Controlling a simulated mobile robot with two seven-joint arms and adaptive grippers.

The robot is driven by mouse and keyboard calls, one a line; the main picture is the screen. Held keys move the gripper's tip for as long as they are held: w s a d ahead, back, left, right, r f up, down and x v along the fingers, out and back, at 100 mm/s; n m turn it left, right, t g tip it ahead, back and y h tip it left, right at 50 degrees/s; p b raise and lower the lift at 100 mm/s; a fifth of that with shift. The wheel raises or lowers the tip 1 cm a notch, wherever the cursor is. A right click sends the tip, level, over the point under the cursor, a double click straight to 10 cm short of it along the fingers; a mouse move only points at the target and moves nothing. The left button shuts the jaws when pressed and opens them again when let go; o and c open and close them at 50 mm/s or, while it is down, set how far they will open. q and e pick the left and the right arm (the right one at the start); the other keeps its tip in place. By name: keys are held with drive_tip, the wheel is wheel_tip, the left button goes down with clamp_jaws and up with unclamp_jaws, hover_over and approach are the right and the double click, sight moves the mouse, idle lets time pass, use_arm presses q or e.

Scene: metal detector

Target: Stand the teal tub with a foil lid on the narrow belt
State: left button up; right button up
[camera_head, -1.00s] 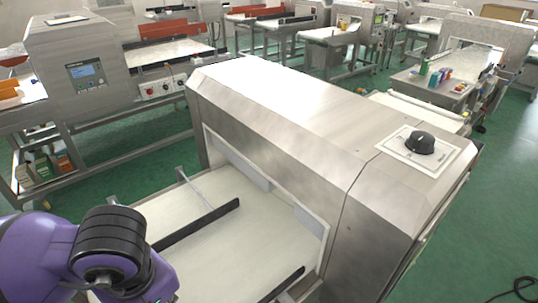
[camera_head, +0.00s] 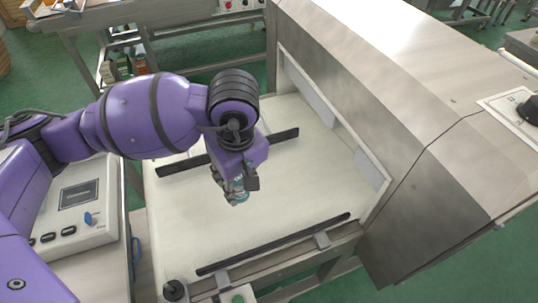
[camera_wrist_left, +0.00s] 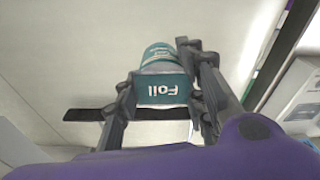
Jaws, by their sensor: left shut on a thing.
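The teal tub (camera_wrist_left: 160,88) is between the fingers of my left gripper (camera_wrist_left: 160,76), which is shut on it; its label reads "Foil". In the head view only a small teal part of the tub (camera_head: 240,184) shows below my left gripper (camera_head: 239,190). They are over the white belt (camera_head: 285,190), between its two dark guide rails. I cannot tell whether the tub touches the belt. Its lid is not clearly seen. My right gripper is not in view.
A steel detector housing (camera_head: 400,75) spans the belt on the right. The near guide rail (camera_head: 275,243) and far guide rail (camera_head: 285,135) edge the lane. A control box (camera_head: 85,205) with a screen stands at left. The belt around the gripper is clear.

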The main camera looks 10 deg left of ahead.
use_arm(q)
drive_tip(key=w+f, duration=0.2)
drive_tip(key=f, duration=0.1)
drive_tip(key=w+f, duration=0.2)
drive_tip(key=shift+d+f, duration=0.15)
drive_tip(key=shift+d, duration=0.2)
drive_tip(key=shift+w+f, duration=0.1)
drive_tip(key=shift+f, duration=1.6)
drive_tip(key=shift+f, duration=0.1)
drive_tip(key=shift+f, duration=0.15)
drive_tip(key=o, duration=1.2)
drive_tip(key=shift+r, duration=0.2)
drive_tip(key=r, duration=0.8)
drive_tip(key=s+d+r, duration=0.1)
drive_tip(key=r, duration=0.3)
drive_tip(key=shift+d, duration=0.1)
